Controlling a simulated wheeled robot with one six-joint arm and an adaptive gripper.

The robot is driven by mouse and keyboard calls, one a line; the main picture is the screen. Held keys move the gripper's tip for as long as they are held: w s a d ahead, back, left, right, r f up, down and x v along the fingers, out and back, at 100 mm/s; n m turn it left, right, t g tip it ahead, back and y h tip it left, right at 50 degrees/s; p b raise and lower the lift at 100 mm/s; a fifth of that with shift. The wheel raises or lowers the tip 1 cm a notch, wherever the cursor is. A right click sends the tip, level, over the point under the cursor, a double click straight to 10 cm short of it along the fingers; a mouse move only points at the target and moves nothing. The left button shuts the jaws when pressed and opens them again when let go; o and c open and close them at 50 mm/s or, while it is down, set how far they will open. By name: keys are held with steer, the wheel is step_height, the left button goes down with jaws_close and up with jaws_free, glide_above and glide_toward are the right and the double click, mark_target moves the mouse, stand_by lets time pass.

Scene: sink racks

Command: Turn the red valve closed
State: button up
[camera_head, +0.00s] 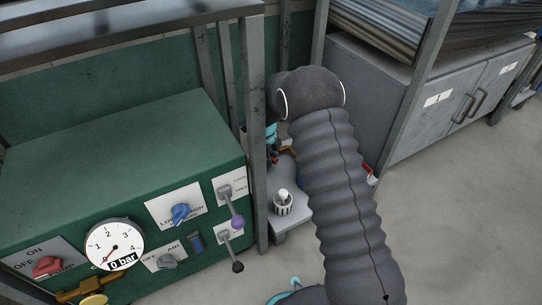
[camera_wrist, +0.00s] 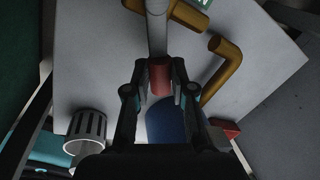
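In the wrist view a red cylindrical piece (camera_wrist: 160,77), which looks like the red valve's handle, sits at the end of a pale grey pipe. My gripper (camera_wrist: 160,74) has one finger on each side of it, partly closed, and the red piece fills the gap. Any thin gap at the pads is too dark to make out. In the head view my grey-sleeved arm covers most of this spot. A red part (camera_head: 368,170) shows just right of the arm, partly hidden.
Brass pipes (camera_wrist: 224,65), a blue cylinder (camera_wrist: 175,122), a red block (camera_wrist: 226,128) and a slotted white cup (camera_wrist: 88,128) crowd the gripper. A green panel (camera_head: 100,150) with a 0 bar gauge (camera_head: 115,244) stands left, a grey cabinet (camera_head: 425,105) right.

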steer(key=o, duration=0.4)
steer(key=shift+o, duration=0.2)
step_height(320, 180, up, 7)
steer(key=s, duration=0.1)
steer(key=shift+s+a+r, duration=0.15)
steer(key=shift+a, duration=0.25)
